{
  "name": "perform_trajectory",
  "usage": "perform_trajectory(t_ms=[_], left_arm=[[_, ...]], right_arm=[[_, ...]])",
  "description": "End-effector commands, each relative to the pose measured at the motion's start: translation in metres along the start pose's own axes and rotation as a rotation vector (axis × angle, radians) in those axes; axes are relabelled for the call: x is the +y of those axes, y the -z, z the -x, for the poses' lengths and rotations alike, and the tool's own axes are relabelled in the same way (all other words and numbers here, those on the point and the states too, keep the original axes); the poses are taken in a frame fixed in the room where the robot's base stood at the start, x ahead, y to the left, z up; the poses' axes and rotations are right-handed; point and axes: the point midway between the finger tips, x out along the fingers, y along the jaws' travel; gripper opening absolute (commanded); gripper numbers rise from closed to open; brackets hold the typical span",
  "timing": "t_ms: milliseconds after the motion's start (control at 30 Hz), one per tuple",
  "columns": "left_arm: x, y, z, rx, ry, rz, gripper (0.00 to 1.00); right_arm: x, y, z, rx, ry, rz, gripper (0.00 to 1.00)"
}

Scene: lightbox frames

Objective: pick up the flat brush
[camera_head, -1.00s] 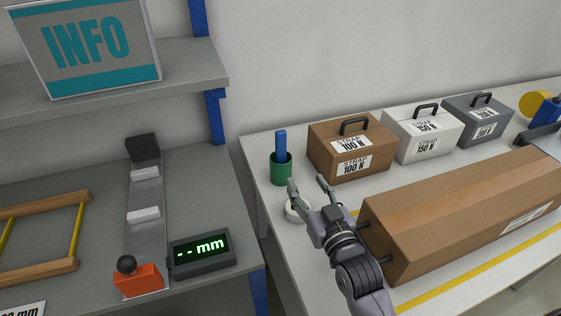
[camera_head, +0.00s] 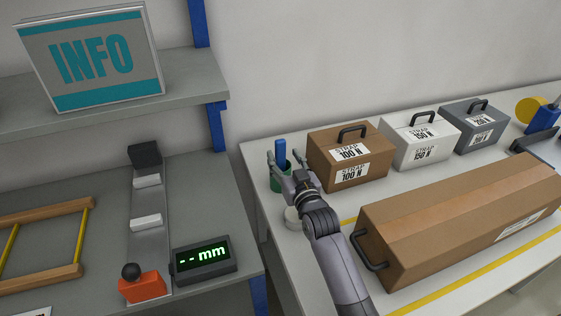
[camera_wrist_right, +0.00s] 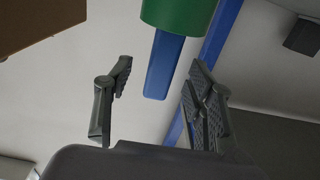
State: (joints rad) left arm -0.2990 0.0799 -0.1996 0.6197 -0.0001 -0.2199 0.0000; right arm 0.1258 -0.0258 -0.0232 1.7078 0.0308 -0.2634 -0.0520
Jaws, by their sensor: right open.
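The blue flat brush (camera_head: 280,149) stands upright in a green cup (camera_head: 275,184) near the left end of the white table. Only its flat blue upper part shows; its lower end is hidden in the cup. My right gripper (camera_head: 285,157) is open at the cup, one finger on each side of the blue part as seen from the head. In the right wrist view the blue part (camera_wrist_right: 163,66) lies between the open fingers (camera_wrist_right: 160,70), apart from both, with the green cup (camera_wrist_right: 180,14) beyond. My left gripper is not in view.
A brown case (camera_head: 350,173) stands just right of the cup, with white (camera_head: 420,150) and grey (camera_head: 473,135) cases beyond. A long brown case (camera_head: 460,225) lies in front.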

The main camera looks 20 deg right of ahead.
Motion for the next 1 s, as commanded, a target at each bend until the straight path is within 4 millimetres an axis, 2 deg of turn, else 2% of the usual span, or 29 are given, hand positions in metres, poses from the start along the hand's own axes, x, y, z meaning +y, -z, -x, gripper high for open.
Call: perform_trajectory(t_ms=[200, 533, 1000], left_arm=[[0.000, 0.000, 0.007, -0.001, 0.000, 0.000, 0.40], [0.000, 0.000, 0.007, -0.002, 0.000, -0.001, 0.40], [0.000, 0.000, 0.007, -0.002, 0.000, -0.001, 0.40]], right_arm=[[-0.002, 0.001, -0.027, 0.000, 0.000, 0.000, 0.50], [-0.002, 0.000, -0.033, 0.000, 0.000, 0.000, 0.50], [-0.002, 0.000, -0.033, 0.000, 0.000, 0.000, 0.19]])
